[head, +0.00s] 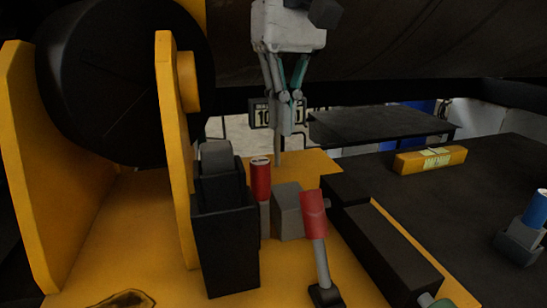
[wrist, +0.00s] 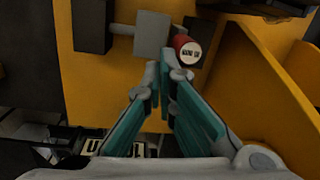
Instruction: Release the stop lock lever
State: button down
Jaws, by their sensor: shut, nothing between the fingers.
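Two red-ended parts stand on the yellow plate, and I cannot tell for sure which is the stop lock lever. One is an upright red cylinder (head: 260,180) with a pale labelled top, beside a grey block (head: 288,212). The other is a tilted grey rod with a red grip (head: 313,214), nearer the camera, on a small black base. My gripper (head: 285,130) is shut and empty, pointing down above and behind the upright cylinder. In the wrist view, its fingertips (wrist: 160,70) appear just beside the red cylinder's top (wrist: 187,50) and the grey block (wrist: 152,36); contact is unclear.
A yellow upright plate (head: 173,150) and a large black drum (head: 110,80) stand left. A black box (head: 225,245) stands in front of the cylinder. A long black block (head: 385,255) lies right. A yellow level (head: 430,160) lies on the dark table.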

jog(key=f, duration=0.6)
jog(key=shift+s+a+f, duration=0.15)
jog(key=shift+s+f, duration=0.2)
jog(key=shift+s, duration=0.05)
jog(key=shift+s+f+p, duration=0.25)
jog(key=shift+f+p, duration=0.05)
jog(key=shift+p, duration=0.05)
jog(key=shift+s+d+r+p, duration=0.3)
jog(key=shift+s+d+r, duration=0.1)
jog(key=shift+s, duration=0.3)
jog(key=shift+s+d+r+p, duration=0.25)
jog(key=shift+s+d+r, duration=0.1)
jog(key=shift+s, duration=0.35)
